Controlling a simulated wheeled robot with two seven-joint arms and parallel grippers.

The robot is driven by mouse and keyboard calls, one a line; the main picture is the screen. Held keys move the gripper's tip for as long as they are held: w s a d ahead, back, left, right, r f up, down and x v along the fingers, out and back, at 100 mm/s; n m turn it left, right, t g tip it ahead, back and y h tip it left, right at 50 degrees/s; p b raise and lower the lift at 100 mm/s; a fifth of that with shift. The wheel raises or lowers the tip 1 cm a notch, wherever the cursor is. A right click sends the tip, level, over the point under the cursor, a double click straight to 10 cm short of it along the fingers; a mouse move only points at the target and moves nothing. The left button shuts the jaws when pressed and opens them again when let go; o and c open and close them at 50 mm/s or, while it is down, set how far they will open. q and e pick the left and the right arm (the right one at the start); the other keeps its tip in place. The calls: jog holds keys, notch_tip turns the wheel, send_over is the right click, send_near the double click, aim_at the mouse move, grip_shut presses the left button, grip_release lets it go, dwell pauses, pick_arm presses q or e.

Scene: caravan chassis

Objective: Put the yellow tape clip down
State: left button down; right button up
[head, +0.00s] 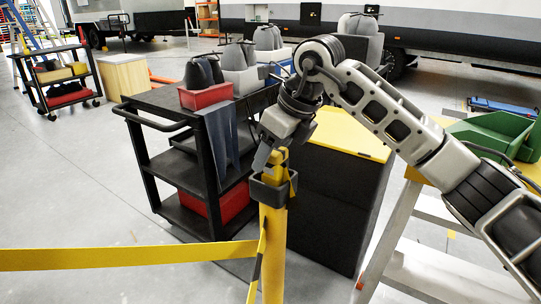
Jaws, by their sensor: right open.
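A yellow and black piece, which looks like the tape clip (278,160), sits at the top of a yellow post (273,255), at the dark grey bracket (268,190) around the post. My right gripper (266,158) is open, pointing down right beside the clip's upper part; I cannot tell whether a finger still touches it. A yellow tape (120,257) stretches from the left edge to the post, and a strip with black marks hangs down along the post. My left gripper is not in view.
A black cart (165,170) with grey and red bins stands behind the post. A black box with a yellow lid (345,138) is right of it.

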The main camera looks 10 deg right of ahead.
jog(key=v, duration=1)
jog(key=shift+r, duration=0.3)
jog(key=shift+s+d, duration=0.1)
